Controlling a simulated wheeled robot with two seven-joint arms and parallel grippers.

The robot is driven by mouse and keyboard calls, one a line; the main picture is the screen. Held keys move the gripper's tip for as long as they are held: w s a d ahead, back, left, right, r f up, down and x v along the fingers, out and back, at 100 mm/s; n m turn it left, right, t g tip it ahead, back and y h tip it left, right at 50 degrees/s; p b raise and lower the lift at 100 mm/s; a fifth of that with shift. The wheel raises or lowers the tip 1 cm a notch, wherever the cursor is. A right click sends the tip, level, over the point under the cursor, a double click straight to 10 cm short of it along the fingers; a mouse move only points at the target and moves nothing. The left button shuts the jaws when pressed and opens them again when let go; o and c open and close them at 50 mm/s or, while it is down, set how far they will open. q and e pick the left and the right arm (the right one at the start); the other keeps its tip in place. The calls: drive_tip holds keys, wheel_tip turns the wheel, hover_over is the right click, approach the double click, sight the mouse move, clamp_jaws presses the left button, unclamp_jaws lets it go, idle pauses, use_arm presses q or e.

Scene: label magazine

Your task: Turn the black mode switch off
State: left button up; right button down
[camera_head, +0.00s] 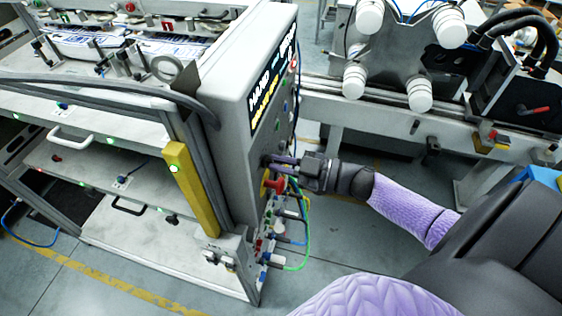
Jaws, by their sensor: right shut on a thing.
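The black mode switch (266,161) is on the right-hand face of the grey control cabinet (230,100), below its screen. It is small and partly covered, so its turned position cannot be told. My right gripper (273,162) comes in from the right, with its fingers shut on the switch at the panel. My left gripper is not in view.
A red emergency-stop button (278,185) on a yellow base sits just below the right gripper. Green and blue cables (305,240) hang lower down. A machine with white rollers (369,15) stands behind. Floor is open right of the cabinet.

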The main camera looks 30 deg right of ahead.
drive_tip(key=n+b, duration=0.1)
drive_tip(key=n, duration=0.3)
drive_tip(key=shift+s+a+f+n, duration=0.1)
drive_tip(key=shift+n, duration=0.2)
drive_tip(key=shift+n+b, duration=0.5)
drive_tip(key=shift+n, duration=1.6)
drive_tip(key=c, duration=0.7)
unclamp_jaws()
drive_tip(key=b+v, duration=0.1)
drive_tip(key=v, duration=0.9)
drive_tip(key=shift+b, duration=0.4)
